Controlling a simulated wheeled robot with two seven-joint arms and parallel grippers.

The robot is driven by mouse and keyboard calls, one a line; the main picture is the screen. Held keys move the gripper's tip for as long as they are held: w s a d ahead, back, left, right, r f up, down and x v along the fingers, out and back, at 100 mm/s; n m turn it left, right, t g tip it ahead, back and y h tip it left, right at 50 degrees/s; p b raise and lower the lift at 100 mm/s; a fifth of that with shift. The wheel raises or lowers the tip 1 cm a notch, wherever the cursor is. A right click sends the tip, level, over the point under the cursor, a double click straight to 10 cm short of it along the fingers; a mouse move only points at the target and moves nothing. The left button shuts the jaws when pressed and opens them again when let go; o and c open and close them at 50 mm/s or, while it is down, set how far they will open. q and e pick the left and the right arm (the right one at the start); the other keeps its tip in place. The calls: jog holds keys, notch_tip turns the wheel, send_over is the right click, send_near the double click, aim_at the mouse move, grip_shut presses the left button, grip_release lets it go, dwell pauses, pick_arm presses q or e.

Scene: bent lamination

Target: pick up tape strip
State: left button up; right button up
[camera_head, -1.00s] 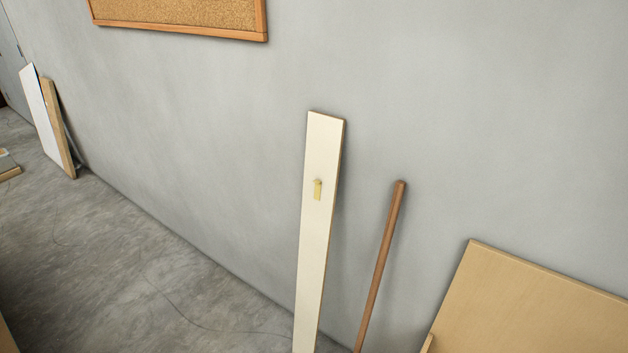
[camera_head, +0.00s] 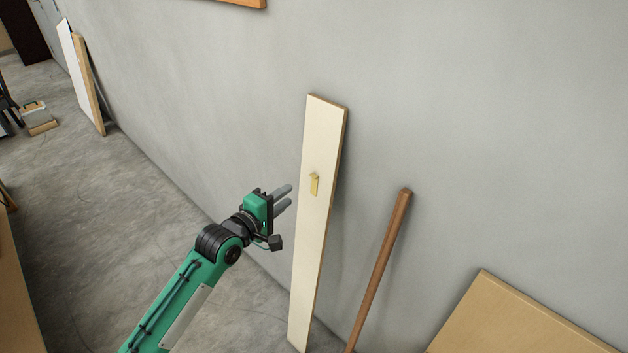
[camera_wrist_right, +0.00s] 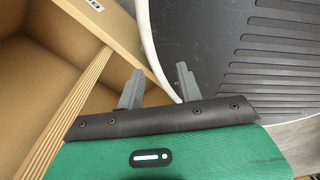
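A small yellow tape strip (camera_head: 314,185) is stuck on the face of a tall cream board (camera_head: 313,245) that leans against the grey wall. My left gripper (camera_head: 288,197) is to the left of the strip and apart from it. Its two grey fingers are spread with a gap between them, and nothing is held. My right gripper (camera_wrist_right: 159,85) shows in the right wrist view, with its fingers apart and nothing between them.
A brown wooden pole (camera_head: 380,265) leans on the wall right of the board. A tan panel (camera_head: 510,320) is at the lower right.

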aim_at(312, 177)
pick_arm(q)
jog(key=x, duration=0.3)
jog(key=p+x, duration=0.1)
jog(key=x, duration=0.3)
jog(key=p+x, duration=0.1)
jog(key=x, duration=0.2)
jog(key=shift+w+f, duration=0.3)
jog(key=shift+w, duration=0.1)
pick_arm(e)
jog(key=shift+w+d+r, duration=0.15)
jog(key=shift+d+r, duration=0.1)
jog(key=shift+r, duration=0.3)
jog(key=shift+w+d+r, duration=0.1)
jog(key=shift+d+r, duration=0.15)
jog(key=shift+r, duration=0.25)
pick_arm(q)
jog(key=shift+c, duration=0.5)
grip_shut()
pick_arm(e)
jog(key=shift+a, duration=0.25)
